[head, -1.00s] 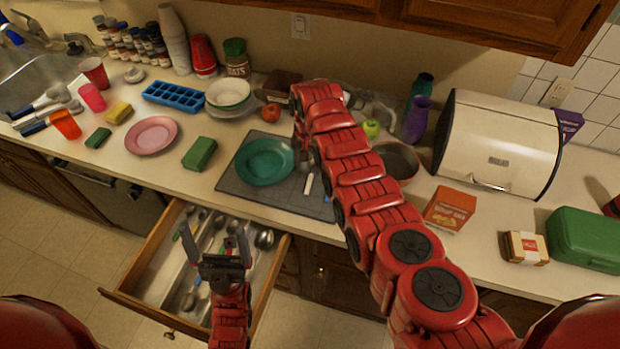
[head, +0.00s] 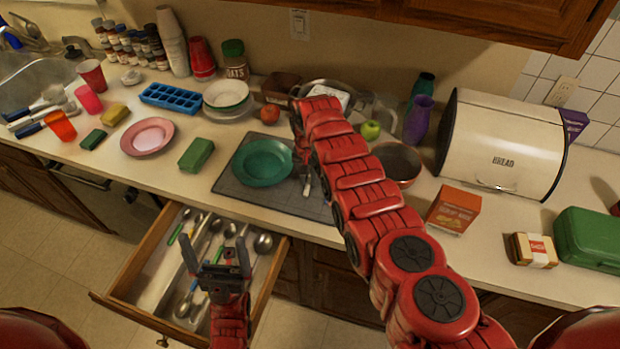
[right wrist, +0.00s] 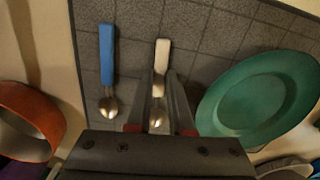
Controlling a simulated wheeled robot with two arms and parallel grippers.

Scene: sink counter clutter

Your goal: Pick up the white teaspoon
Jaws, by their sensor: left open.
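The white teaspoon (right wrist: 162,58) lies on the grey mat (right wrist: 215,35), with its white handle pointing up and its metal bowl toward the gripper in the right wrist view. My right gripper (right wrist: 161,78) is open, with one finger on each side of the teaspoon. I cannot tell whether the fingers touch it. In the head view the right gripper (head: 305,178) is low over the mat beside the green plate (head: 262,162) and mostly hidden by my arm. My left gripper (head: 216,262) is open and empty above the open drawer.
A blue-handled spoon (right wrist: 107,60) lies beside the teaspoon. A brown-red pan (head: 398,160) stands behind the arm, and an orange box (head: 453,209) stands to its right. The open drawer (head: 150,262) holds several utensils.

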